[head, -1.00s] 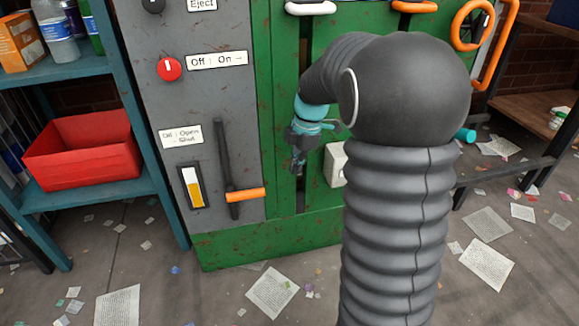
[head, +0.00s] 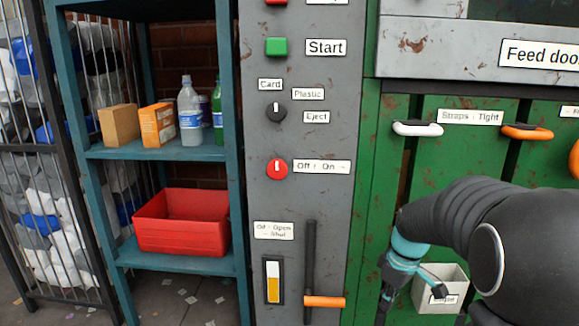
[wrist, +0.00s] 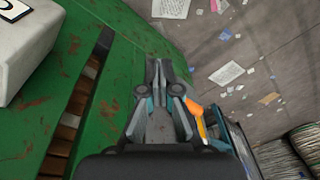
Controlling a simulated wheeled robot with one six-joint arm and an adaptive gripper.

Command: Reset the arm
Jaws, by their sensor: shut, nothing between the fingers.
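My gripper (wrist: 160,75) points down beside the green machine front (wrist: 30,130) in the wrist view. Its fingers are shut with nothing between them. In the head view my arm comes in from the lower right, and its teal wrist (head: 408,248) hangs in front of the green panels. The fingers are cut off or hidden at the bottom there. The orange-tipped lever (head: 324,301) on the grey control panel (head: 350,200) stands left of my wrist, apart from it. The lever's orange end also seems to show in the wrist view (wrist: 199,122).
A small pale box (head: 440,290) is on the machine just right of my wrist. A teal shelf (head: 160,152) with bottles, cartons and a red bin (head: 182,222) stands at the left. Papers (wrist: 226,73) litter the floor.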

